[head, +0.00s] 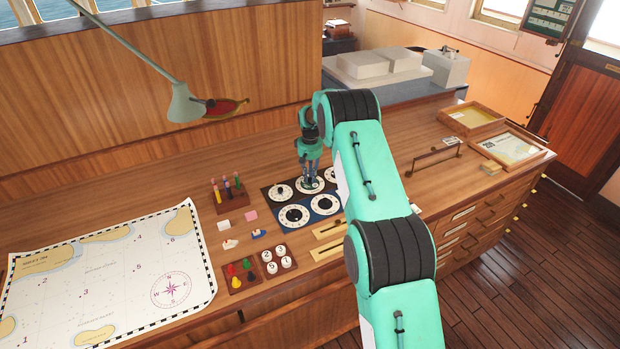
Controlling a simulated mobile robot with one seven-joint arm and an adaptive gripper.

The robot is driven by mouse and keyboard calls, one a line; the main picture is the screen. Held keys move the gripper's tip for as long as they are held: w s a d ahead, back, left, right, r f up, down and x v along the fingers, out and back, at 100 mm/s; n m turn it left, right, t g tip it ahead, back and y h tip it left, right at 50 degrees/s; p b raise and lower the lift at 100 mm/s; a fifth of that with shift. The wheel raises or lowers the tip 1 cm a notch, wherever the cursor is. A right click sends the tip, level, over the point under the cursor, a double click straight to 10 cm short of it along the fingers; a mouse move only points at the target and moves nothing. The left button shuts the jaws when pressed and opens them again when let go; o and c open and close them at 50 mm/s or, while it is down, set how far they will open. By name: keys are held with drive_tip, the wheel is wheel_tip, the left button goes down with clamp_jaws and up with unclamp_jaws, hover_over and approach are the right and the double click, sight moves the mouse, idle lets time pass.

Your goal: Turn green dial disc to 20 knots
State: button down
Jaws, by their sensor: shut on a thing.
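A set of round white dial discs with dark knobs lies on the desk at the picture's centre. My gripper (312,182) points down over the back-row middle dial (303,187) and is shut on its knob, which the fingers mostly hide. Whether this is the green dial, and the number it is set to, are too small to read. Beside it are a back-left dial (280,191), a front-left dial (294,215), a front-right dial (325,205) on a blue tile, and a back-right dial (331,175) partly covered by my arm.
Left of the dials stand a peg rack (229,200), a tray of coloured pieces (240,275) and a tray of white number discs (277,260). A chart (110,270) covers the left. A lamp (185,103) hangs behind. The right desk has a handle bar (437,157) and trays (508,146).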

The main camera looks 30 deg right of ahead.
sight(310, 178)
drive_tip(key=m, duration=0.4)
drive_tip(key=shift+m+b, duration=0.3)
drive_tip(key=shift+m, duration=1.6)
drive_tip(key=c, duration=1.6)
unclamp_jaws()
drive_tip(key=shift+r, duration=0.15)
wheel_tip(310, 178, up, 12)
drive_tip(key=shift+f, duration=0.1)
